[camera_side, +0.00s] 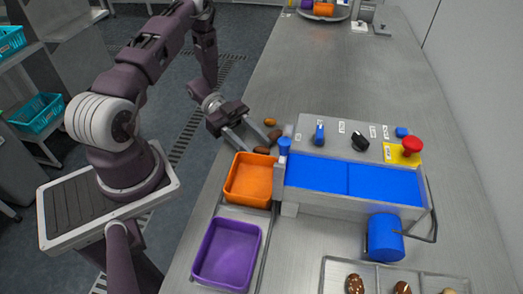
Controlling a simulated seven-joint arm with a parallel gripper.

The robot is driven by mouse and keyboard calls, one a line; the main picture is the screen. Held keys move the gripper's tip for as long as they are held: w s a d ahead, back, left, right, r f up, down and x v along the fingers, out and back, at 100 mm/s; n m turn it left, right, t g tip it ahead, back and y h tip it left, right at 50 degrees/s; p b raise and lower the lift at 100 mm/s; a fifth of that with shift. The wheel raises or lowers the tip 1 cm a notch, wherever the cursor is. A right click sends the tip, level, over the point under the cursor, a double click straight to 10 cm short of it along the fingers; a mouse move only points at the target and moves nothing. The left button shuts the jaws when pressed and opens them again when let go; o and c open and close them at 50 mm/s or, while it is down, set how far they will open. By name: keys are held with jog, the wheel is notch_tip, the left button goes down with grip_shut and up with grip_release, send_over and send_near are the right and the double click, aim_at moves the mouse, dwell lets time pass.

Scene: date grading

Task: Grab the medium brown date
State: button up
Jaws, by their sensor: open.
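Three dates lie close together on the steel table by my gripper. A light orange-brown date (270,121) is the farthest back. A medium brown date (275,134) lies just in front of it, and a darker brown date (262,150) is nearest the orange bin. My gripper (254,145) is open and low at the table's left edge, its fingers pointing toward the dates. The medium brown date is just beyond the fingertips, to the right. I cannot tell whether a finger touches any date. Nothing shows held between the fingers.
An orange bin (228,182) and a purple bin (203,257) stand in front. A blue-belted conveyor (315,178) with a red button (412,145) is close on the right. A sectioned tray (335,272) holds dates at the bottom.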

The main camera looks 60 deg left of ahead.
jog(key=shift+w+d, duration=0.1)
jog(key=shift+d, duration=0.15)
jog(key=c, duration=0.7)
